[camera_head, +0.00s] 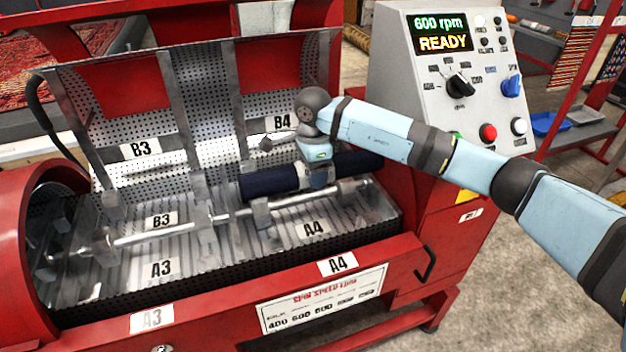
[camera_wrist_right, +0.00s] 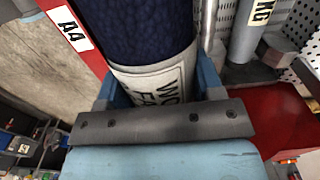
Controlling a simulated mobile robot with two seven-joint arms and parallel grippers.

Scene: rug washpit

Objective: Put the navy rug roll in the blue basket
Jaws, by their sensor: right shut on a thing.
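The navy rug roll (camera_head: 266,182) lies roughly level inside the open red spin machine, around the A4 and B4 labels at its right end. It also shows in the wrist view (camera_wrist_right: 135,30), with a pale printed band around it. My right gripper (camera_head: 319,177) is shut on the roll near that band, its fingers on both sides. I cannot tell whether the roll touches the machine's bed. A blue container (camera_head: 551,122) sits on a rack at the far right; I cannot tell whether it is the blue basket. My left gripper is not in view.
A metal shaft (camera_head: 150,235) runs along the machine bed beside the roll. The perforated lid (camera_head: 215,85) stands open behind. A control panel (camera_head: 462,75) reading READY stands right of the drum. Floor (camera_head: 510,265) is bare at the lower right.

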